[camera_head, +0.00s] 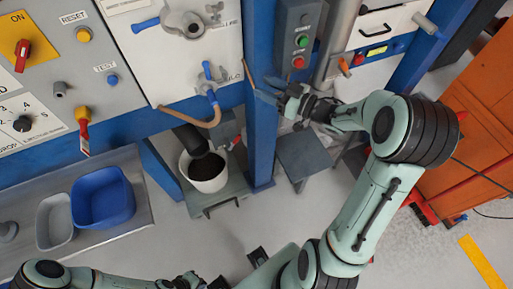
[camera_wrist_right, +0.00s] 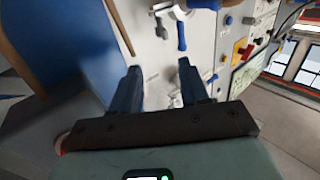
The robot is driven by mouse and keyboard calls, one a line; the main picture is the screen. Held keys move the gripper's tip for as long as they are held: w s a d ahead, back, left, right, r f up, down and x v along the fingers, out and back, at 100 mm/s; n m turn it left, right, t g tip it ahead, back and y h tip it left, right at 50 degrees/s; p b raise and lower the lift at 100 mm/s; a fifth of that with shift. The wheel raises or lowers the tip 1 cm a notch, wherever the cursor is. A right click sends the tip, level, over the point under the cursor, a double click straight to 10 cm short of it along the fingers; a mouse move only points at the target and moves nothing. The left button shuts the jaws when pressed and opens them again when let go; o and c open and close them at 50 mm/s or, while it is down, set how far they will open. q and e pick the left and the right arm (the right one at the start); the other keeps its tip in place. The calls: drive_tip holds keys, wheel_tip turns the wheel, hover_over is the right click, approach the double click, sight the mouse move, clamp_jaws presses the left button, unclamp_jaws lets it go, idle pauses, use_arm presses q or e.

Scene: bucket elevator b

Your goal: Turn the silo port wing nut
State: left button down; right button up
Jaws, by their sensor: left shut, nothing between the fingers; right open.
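A grey round port fitting (camera_head: 188,22) with a blue lever sits high on the white panel in the head view. A blue-handled tap (camera_head: 210,84) is lower on that panel, beside partly hidden lettering. I cannot tell surely which small part is the wing nut. My right gripper (camera_head: 268,92) is in front of the blue post, right of the tap and apart from it. In the right wrist view its fingers (camera_wrist_right: 160,82) are open and empty, pointing at the white panel and a blue handle (camera_wrist_right: 181,36). My left gripper (camera_head: 190,283) is low at the picture's bottom edge, shut and away from the panel.
The blue post (camera_head: 259,150) stands close to my right gripper. A white pot of dark material (camera_head: 207,172) stands on a stand below the tap. A blue bin (camera_head: 103,198) lies in the tray at left. An orange cabinet (camera_head: 478,130) is at right. Floor in the lower middle is partly clear.

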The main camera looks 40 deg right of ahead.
use_arm(q)
drive_tip(key=shift+s+f+b, duration=0.5)
drive_tip(key=shift+f+b, duration=0.2)
drive_tip(key=shift+f, duration=0.2)
drive_tip(key=shift+s+f+b, duration=0.45)
drive_tip(key=shift+f+b, duration=0.25)
drive_tip(key=shift+f, duration=0.15)
use_arm(e)
drive_tip(key=a+f+m+g+h, duration=0.2)
drive_tip(key=f+m, duration=0.1)
drive_tip(key=f, duration=1)
drive_tip(key=a+f+m+g+h, duration=0.2)
drive_tip(key=f+m, duration=0.1)
drive_tip(key=f, duration=1.1)
drive_tip(key=shift+s+a+m+g+h, duration=0.25)
drive_tip(key=shift+s+m+g+h, duration=0.05)
drive_tip(key=shift+s+m+g, duration=0.1)
drive_tip(key=shift+c, duration=0.3)
